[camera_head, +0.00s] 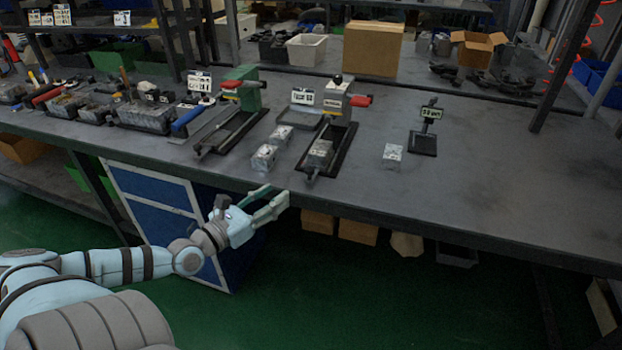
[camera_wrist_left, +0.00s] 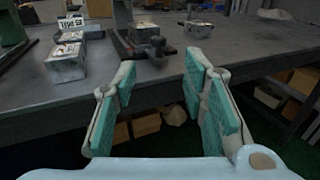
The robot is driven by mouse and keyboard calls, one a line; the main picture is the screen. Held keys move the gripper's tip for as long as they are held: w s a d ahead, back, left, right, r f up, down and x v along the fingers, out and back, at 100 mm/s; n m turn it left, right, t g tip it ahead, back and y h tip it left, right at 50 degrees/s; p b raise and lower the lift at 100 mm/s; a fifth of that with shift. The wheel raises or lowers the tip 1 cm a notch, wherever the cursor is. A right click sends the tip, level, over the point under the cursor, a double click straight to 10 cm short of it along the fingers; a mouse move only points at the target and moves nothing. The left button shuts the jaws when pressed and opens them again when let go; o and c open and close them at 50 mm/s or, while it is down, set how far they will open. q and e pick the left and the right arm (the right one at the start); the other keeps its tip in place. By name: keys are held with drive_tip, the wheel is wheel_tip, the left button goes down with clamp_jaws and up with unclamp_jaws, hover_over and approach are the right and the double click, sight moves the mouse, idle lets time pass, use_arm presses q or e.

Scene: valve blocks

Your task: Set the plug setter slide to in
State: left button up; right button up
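Two bench fixtures with red handles stand on the grey workbench, and I cannot read which label names the plug setter. The right fixture (camera_head: 333,150) has a black rail base, a pale upright with a black knob, a red handle (camera_head: 361,100) and a metal block (camera_head: 320,153) near its front end. The left fixture (camera_head: 230,132) has a long open rail and a green block (camera_head: 243,88) at its rear. My left gripper (camera_head: 278,194) is open and empty at the bench's front edge, below and left of the right fixture. In the left wrist view, that fixture's front end (camera_wrist_left: 148,48) lies beyond the fingers. My right gripper is out of view.
Two loose metal blocks (camera_head: 264,158) lie between the fixtures. Another block (camera_head: 393,153) and a small black stand (camera_head: 424,142) are to the right. Tools and blocks crowd the bench's left. The workbench's right side (camera_head: 530,180) is clear. A blue cabinet (camera_head: 155,225) stands below.

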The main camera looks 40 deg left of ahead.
sight(306, 172)
use_arm(q)
drive_tip(key=w+b, duration=0.1)
drive_tip(key=w, duration=0.3)
drive_tip(key=w+b, duration=0.1)
drive_tip(key=w, duration=0.3)
drive_tip(key=w+b, duration=0.1)
drive_tip(key=w, duration=0.3)
drive_tip(key=shift+w+d, duration=0.25)
drive_tip(key=shift+w, duration=0.65)
drive_tip(key=shift+r, duration=0.1)
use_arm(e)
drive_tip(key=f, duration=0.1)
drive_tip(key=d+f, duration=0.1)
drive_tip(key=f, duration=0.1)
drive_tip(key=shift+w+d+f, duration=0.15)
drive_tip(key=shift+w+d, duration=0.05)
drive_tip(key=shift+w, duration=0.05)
use_arm(q)
drive_tip(key=shift+c, duration=0.6)
clamp_jaws()
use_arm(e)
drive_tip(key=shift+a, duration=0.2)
